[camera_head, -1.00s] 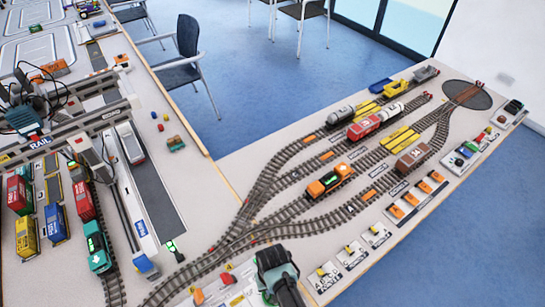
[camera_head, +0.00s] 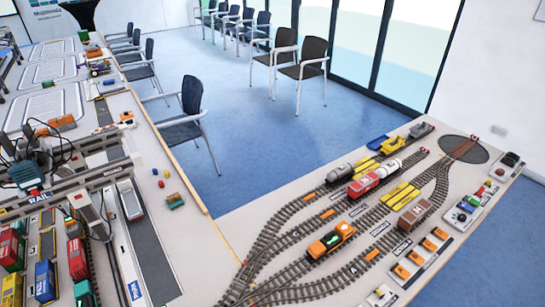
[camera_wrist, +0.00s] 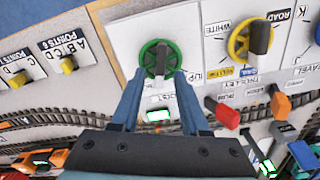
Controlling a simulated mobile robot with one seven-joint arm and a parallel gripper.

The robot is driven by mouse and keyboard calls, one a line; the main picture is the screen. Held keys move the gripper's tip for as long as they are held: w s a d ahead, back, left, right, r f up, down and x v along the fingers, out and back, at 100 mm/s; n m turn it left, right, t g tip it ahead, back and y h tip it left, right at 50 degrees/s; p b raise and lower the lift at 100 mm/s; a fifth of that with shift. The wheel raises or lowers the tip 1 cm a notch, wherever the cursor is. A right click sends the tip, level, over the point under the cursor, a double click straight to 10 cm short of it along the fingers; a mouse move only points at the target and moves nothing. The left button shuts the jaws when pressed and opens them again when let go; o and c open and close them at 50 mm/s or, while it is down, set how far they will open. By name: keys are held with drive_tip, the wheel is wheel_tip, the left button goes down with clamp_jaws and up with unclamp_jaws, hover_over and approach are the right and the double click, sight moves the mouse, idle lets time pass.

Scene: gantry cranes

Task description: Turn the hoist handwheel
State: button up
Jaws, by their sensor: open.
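In the wrist view, a green handwheel (camera_wrist: 148,61) with a dark grey handle stands on a white plate, with part of an "UP" label beside it. My gripper (camera_wrist: 160,78) is open, with one fingertip at each side of the wheel's near part. I cannot tell whether the fingers touch the rim. A yellow handwheel (camera_wrist: 240,42) with a dark handle stands to the right on its own plate. The labels are turned and partly hidden, so I cannot read which wheel is the hoist. Neither wheel nor my gripper shows in the head view.
A red lever (camera_wrist: 222,112) and an orange lever (camera_wrist: 280,104) stand close right of my gripper. Small yellow point switches (camera_wrist: 68,64) are at the left. Tracks with an orange locomotive (camera_head: 330,240) cover the table in the head view. A gantry crane (camera_head: 70,190) spans the left.

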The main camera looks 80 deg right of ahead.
wheel_tip(320, 180, up, 12)
drive_tip(key=shift+f, duration=0.2)
idle(1.2)
